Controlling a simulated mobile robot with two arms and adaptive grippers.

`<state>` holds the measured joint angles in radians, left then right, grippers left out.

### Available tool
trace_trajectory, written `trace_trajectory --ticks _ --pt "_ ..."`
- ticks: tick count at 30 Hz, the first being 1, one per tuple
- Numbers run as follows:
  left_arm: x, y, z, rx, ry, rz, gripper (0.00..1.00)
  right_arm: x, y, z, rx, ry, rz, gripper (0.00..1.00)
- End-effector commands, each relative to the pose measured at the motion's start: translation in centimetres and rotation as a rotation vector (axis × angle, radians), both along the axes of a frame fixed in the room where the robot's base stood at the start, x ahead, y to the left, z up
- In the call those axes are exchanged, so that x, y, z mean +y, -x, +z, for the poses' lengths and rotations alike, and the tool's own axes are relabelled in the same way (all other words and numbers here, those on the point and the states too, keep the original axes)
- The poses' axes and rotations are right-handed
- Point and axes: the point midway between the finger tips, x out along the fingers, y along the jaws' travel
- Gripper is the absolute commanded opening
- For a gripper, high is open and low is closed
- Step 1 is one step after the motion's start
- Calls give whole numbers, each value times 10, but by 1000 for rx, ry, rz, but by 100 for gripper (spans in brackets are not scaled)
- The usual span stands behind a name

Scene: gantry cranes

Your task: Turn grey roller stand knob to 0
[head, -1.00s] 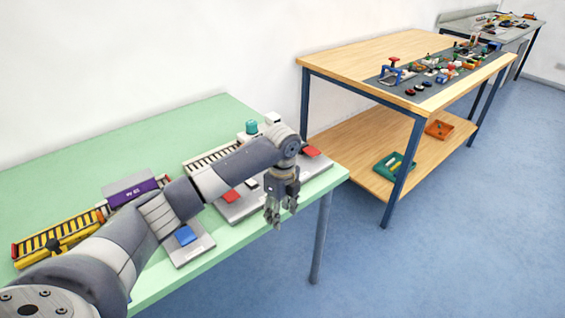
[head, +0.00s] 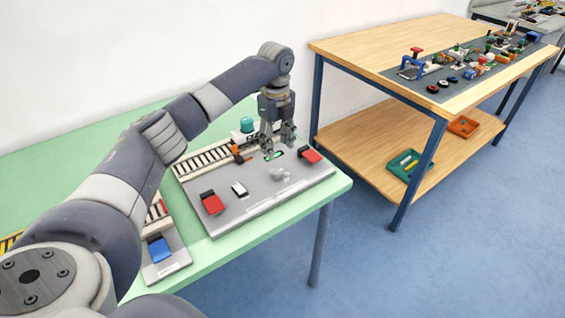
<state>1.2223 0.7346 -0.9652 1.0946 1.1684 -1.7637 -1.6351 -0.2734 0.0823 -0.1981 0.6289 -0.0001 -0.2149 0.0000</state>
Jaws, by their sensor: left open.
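The grey stand (head: 245,212) lies on the green table and carries a roller track (head: 205,160) along its back left. A pale grey knob (head: 280,174) sits on its top, near the middle right; its pointer and scale are too small to read. My left gripper (head: 277,150) is open, pointing down above the back right of the stand, behind the knob and apart from it. A small green display (head: 273,156) is just below the fingertips. My right gripper is not in view.
The stand also bears a left red lever (head: 212,202), a right red lever (head: 310,154) and a white switch (head: 239,189). A teal button (head: 246,125) stands behind. A blue lever (head: 158,249) is at left. A wooden bench (head: 350,48) stands at right.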

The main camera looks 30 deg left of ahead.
Motion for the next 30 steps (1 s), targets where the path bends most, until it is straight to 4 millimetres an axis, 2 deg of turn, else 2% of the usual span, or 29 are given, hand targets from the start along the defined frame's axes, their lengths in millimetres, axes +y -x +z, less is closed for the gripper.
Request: trace_trajectory --ticks 6,10,14,18,22,28,29,30 --pt "0 2 -40 5 -1 1 47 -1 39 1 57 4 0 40" --pt "0 2 -64 4 0 2 47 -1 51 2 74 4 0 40" --pt "0 2 -84 4 0 1 47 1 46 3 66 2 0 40" --pt "0 1 -95 1 0 1 47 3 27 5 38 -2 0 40" --pt "0 1 -99 0 0 0 47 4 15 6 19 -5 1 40" --pt "0 1 -99 0 -1 0 47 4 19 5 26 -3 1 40" --pt "0 1 -99 0 -1 0 43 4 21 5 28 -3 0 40" --pt "0 1 -99 0 -1 0 34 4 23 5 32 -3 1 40"
